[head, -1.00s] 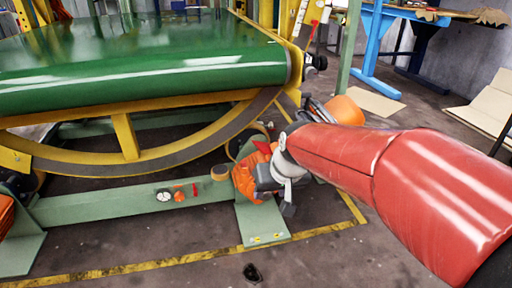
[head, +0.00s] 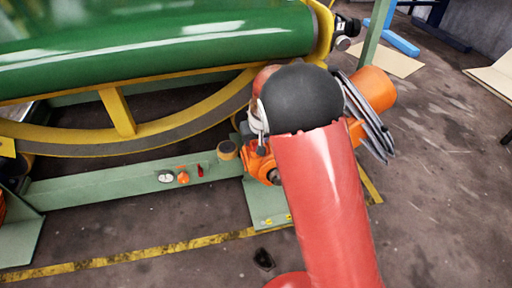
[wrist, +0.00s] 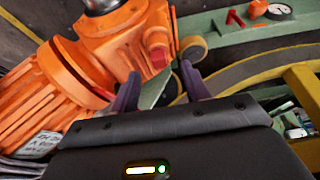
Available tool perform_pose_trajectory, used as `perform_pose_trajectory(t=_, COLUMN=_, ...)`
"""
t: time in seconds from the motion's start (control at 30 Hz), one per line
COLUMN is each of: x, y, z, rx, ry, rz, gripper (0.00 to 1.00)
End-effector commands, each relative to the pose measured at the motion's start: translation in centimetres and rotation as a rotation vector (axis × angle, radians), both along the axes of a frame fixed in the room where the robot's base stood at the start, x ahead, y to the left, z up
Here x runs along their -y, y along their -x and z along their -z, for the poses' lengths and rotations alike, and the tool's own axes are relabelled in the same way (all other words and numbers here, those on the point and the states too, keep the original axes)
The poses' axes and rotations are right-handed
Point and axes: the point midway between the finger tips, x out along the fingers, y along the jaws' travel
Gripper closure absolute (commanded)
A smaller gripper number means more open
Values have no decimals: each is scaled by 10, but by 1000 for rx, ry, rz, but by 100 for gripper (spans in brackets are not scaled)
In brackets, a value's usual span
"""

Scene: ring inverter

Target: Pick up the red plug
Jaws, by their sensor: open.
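In the wrist view my gripper (wrist: 158,82) is open, its two dark fingers apart with nothing held between them. A small red piece (wrist: 157,60) sits at the end of the orange motor (wrist: 110,50), just beyond the gap between my fingertips. It looks like the red plug. I cannot tell how far it is from the fingers. Another small red part (wrist: 235,18) stands on the green beam, farther off; it also shows in the head view (head: 200,171). In the head view my red arm hides my gripper and the red piece on the motor (head: 258,163).
An orange knob (wrist: 257,9) and a round gauge (wrist: 279,12) sit on the green beam (head: 100,186). The yellow curved ring frame (head: 120,112) and green conveyor (head: 160,45) stand close by. Open floor (head: 440,190) lies to the right.

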Motion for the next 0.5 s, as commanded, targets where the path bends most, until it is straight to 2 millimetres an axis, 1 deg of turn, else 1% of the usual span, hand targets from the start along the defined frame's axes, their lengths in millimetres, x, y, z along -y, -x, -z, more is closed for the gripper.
perform_pose_trajectory(t=0.03, x=-1, y=-1, z=11, rx=-4, ry=1, rz=0, gripper=54)
perform_pose_trajectory(t=0.1, x=-1, y=-5, z=21, rx=-3, ry=1, rz=1, gripper=54)
perform_pose_trajectory(t=0.2, x=-2, y=-9, z=30, rx=-2, ry=1, rz=0, gripper=54)
perform_pose_trajectory(t=0.3, x=-3, y=-11, z=33, rx=-1, ry=0, rz=1, gripper=54)
perform_pose_trajectory(t=0.5, x=-3, y=-11, z=33, rx=-1, ry=0, rz=1, gripper=54)
